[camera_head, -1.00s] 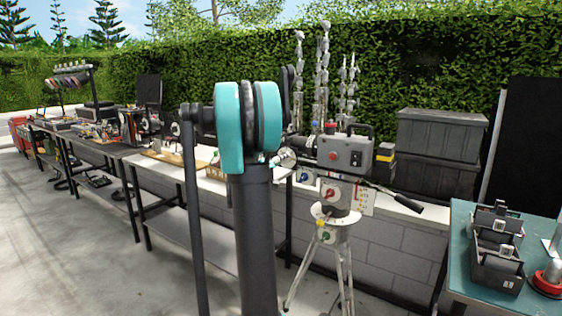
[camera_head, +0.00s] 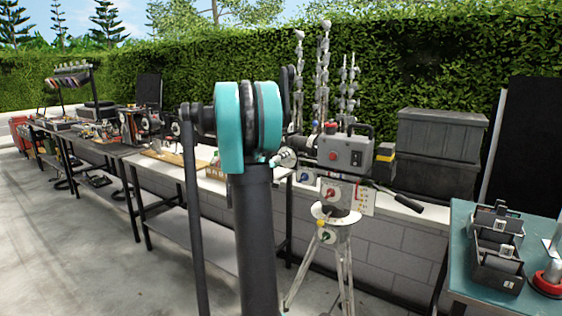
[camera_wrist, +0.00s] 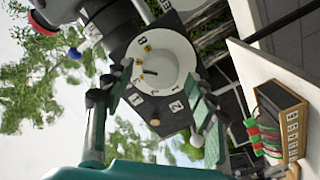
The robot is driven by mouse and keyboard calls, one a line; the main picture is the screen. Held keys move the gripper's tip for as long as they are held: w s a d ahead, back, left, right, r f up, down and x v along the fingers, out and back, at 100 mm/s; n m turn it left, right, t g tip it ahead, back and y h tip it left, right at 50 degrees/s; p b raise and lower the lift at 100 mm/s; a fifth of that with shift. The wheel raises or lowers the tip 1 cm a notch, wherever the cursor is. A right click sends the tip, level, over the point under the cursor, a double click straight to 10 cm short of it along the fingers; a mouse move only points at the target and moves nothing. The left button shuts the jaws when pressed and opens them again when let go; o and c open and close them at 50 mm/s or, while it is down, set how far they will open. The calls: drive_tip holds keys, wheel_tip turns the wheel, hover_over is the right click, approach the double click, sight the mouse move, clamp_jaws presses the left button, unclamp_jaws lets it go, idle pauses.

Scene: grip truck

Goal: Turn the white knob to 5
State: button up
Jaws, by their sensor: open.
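The white knob (camera_wrist: 160,62) is a round white dial with printed numbers around its face and a small dark pointer line near its centre. It sits on a dark square plate in the wrist view, which is turned on its side. My gripper (camera_wrist: 159,82) is open. Its two green-and-dark fingers reach up on either side of the dial's lower part, with the dial's centre between and beyond the tips. I cannot tell whether they touch it. In the head view my own arm hides the gripper, and I cannot identify the white knob there with certainty.
A tripod (camera_head: 342,262) carries a grey control box (camera_head: 345,152) with a red button and several dials below. A long bench (camera_head: 215,190) runs left behind it. A teal table (camera_head: 462,240) with dark trays stands at the right. Concrete floor is free at the left.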

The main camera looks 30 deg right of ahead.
drive_tip(key=v, duration=1.2)
drive_tip(key=shift+f, duration=0.1)
drive_tip(key=s+a+f+n+g+y, duration=0.1)
drive_tip(key=s+a+f+n+y, duration=0.1)
drive_tip(key=s+a+f+y, duration=0.6)
drive_tip(key=s+a+f+n+g+y, duration=0.1)
drive_tip(key=s+a+f+y, duration=0.7)
drive_tip(key=s+a+f, duration=0.8)
drive_tip(key=a+f+n, duration=0.1)
drive_tip(key=a+f, duration=0.2)
drive_tip(key=a, duration=0.3)
drive_tip(key=shift+a+f+g+y, duration=0.2)
drive_tip(key=shift+a+g+y, duration=0.1)
drive_tip(key=shift+a, duration=0.05)
